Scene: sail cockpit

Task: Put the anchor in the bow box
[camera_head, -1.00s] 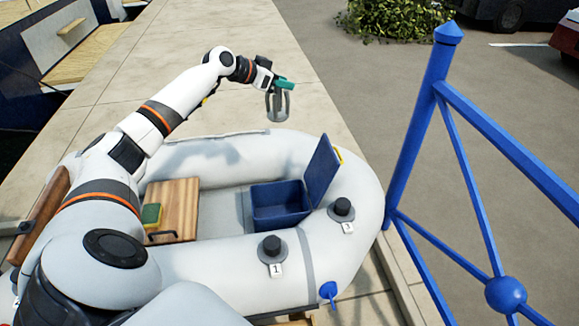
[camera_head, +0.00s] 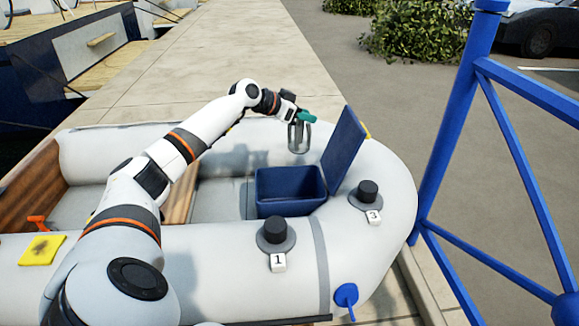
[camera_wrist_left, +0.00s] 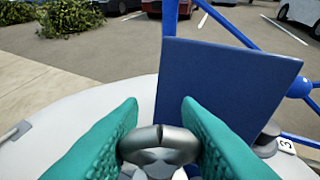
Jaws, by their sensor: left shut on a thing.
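My left gripper (camera_head: 306,117) is shut on the grey metal anchor (camera_head: 299,138), which hangs below the fingers. In the left wrist view the anchor's rounded top (camera_wrist_left: 158,142) sits between the two teal fingers. The blue bow box (camera_head: 290,190) stands in the dinghy with its lid (camera_head: 343,150) raised on the right side. The anchor is above and behind the box's far edge, left of the lid and apart from both. The lid (camera_wrist_left: 222,85) fills the middle right of the left wrist view. My right gripper is not in view.
The grey inflatable tube (camera_head: 380,235) surrounds the box. Black round fittings marked 1 (camera_head: 275,234) and 3 (camera_head: 368,192) sit on the near and right tube. A blue railing (camera_head: 450,110) stands at the right. A yellow pad (camera_head: 42,249) lies at left.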

